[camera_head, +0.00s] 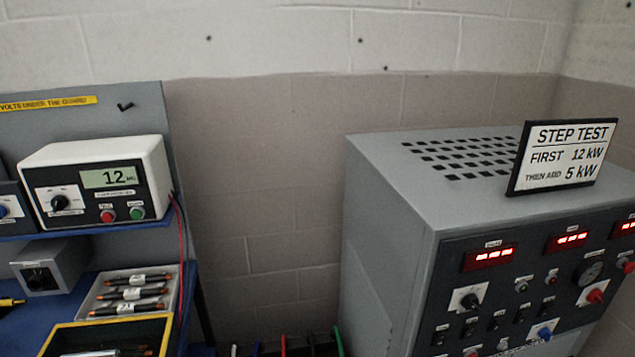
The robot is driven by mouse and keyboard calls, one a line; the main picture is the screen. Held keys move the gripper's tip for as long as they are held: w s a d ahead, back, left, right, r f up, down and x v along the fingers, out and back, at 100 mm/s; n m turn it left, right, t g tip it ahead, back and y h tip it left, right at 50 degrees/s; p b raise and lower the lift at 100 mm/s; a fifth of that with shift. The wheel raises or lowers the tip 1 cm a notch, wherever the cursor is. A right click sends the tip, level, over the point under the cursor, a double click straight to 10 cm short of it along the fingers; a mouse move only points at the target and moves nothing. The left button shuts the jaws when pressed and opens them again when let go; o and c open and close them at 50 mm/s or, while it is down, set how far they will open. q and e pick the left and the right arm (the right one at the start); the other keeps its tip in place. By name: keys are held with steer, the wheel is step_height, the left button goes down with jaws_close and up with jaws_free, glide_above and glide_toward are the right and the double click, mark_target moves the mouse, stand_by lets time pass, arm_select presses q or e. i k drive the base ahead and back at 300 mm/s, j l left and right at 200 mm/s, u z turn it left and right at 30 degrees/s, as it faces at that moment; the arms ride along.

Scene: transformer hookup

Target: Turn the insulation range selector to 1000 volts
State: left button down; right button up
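A white tester (95,188) stands on the blue shelf at the left. Its small screen (110,177) reads 12 with a unit too small to be sure of. A black rotary selector knob (60,202) sits on a white plate at the left of its dark front panel. The scale marks around the knob are too small to read, so I cannot tell its setting. A red button (108,216) and a green button (138,212) are at the right of the panel. Neither gripper shows in this view.
A grey box with a black knob (38,278) and a tray of fuse-like tubes (133,283) are below the tester. A yellow-rimmed tray (108,328) is in front. A large grey cabinet (390,240) with a step-test sign (563,157) stands right. The gap between shows wall.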

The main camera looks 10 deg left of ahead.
mark_target(58, 202)
steer(key=u, duration=1.3)
